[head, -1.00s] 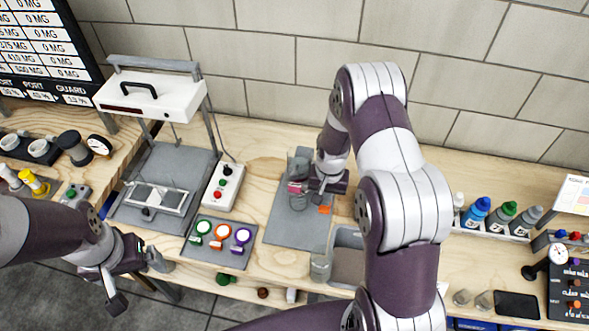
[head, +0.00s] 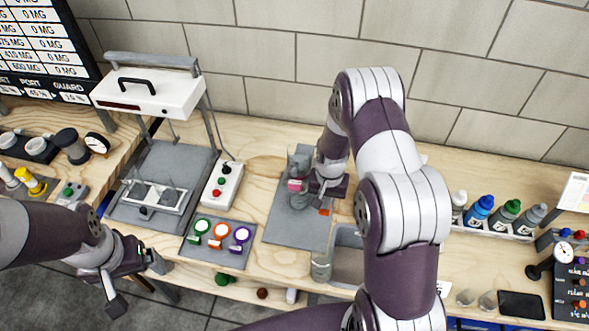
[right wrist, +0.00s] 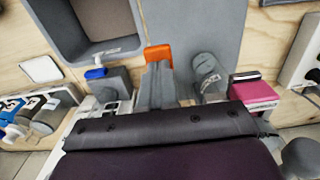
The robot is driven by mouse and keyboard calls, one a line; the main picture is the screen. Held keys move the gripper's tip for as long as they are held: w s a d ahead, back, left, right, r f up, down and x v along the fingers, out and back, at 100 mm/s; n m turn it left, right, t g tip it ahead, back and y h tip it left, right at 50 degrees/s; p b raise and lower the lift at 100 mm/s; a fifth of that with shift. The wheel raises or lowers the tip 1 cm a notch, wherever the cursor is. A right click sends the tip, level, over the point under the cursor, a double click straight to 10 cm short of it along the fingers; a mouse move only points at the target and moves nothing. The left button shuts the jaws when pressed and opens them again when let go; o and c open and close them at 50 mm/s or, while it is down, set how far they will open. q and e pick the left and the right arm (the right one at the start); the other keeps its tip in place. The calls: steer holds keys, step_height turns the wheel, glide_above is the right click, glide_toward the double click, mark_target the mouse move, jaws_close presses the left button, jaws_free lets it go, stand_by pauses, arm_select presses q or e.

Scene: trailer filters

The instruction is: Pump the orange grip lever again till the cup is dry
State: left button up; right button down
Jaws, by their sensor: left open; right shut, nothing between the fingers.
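The orange grip lever (head: 324,212) shows as a small orange patch beside my right gripper on the grey mat. In the right wrist view its orange end (right wrist: 158,53) lies just past the gripper's front. My right gripper (head: 314,197) is shut with nothing held, close to the lever; contact cannot be told. A grey cylindrical part (right wrist: 205,70) stands beside the lever, with a pink block (right wrist: 254,92) to its right; the pink part also shows in the head view (head: 295,185). I cannot make out the cup's contents. My left gripper (head: 136,283) is open and empty, beyond the bench's front edge.
A grey open bin (head: 348,262) and a clear beaker (head: 321,267) stand near the front edge. Three ringed filters (head: 220,233) lie on a mat to the left, near a button box (head: 222,186) and a white-headed press (head: 150,95). Several bottles (head: 480,210) stand right.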

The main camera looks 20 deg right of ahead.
steer(key=shift+f+b, duration=1.3)
steer(key=shift+f, duration=0.65)
step_height(320, 180, up, 7)
steer(key=p, duration=0.5)
steer(key=shift+f, duration=0.1)
steer(key=shift+f+b, duration=2.3)
steer(key=shift+f, duration=0.95)
steer(key=shift+r+p, duration=0.45)
steer(key=shift+r, duration=0.05)
step_height(320, 180, up, 6)
steer(key=p, duration=0.4)
steer(key=shift+f, duration=0.25)
steer(key=shift+f, duration=0.15)
